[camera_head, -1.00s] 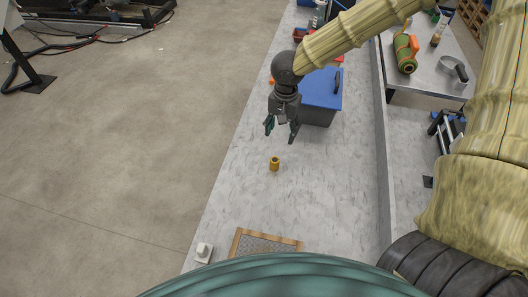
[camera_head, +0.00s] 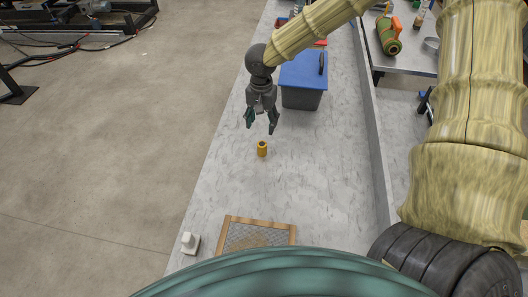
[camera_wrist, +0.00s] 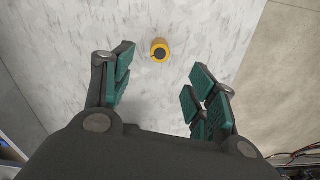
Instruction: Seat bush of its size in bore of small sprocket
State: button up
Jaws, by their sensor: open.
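A small yellow-orange cylinder with a dark hole in its top, which looks like a bush (camera_head: 262,149), stands upright on the grey worktop (camera_head: 300,185). In the wrist view the bush (camera_wrist: 160,50) lies ahead of the gap between the fingers, touching neither. My gripper (camera_head: 262,128) is open and empty, above the worktop and a little beyond the bush. The open finger pads of my gripper (camera_wrist: 158,90) also show in the wrist view. I can make out no sprocket in these frames.
A dark bin with a blue lid (camera_head: 303,72) stands behind my gripper. A wood-framed tray (camera_head: 228,235) and a small white block on a base (camera_head: 189,243) are at the near end. The worktop around the bush is clear. Its left edge drops to the floor.

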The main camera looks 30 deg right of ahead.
aim_at(262, 144)
jog(key=f, duration=0.2)
jog(key=w+f, duration=0.1)
jog(key=shift+f+p, duration=0.35)
jog(key=shift+p, duration=0.05)
jog(key=shift+s+d+f, duration=0.15)
jog(key=shift+s+f, duration=0.2)
jog(key=shift+f, duration=0.3)
jog(key=shift+w+f+p, duration=0.2)
jog(key=shift+f+p, duration=0.1)
jog(key=shift+f, duration=0.35)
jog(key=shift+s+f+p, duration=0.1)
jog(key=shift+f+p, duration=0.35)
jog(key=shift+f, duration=0.1)
jog(key=shift+d+f+p, duration=0.1)
jog(key=shift+f+p, duration=0.55)
jog(key=shift+f, duration=1.25)
grip_shut()
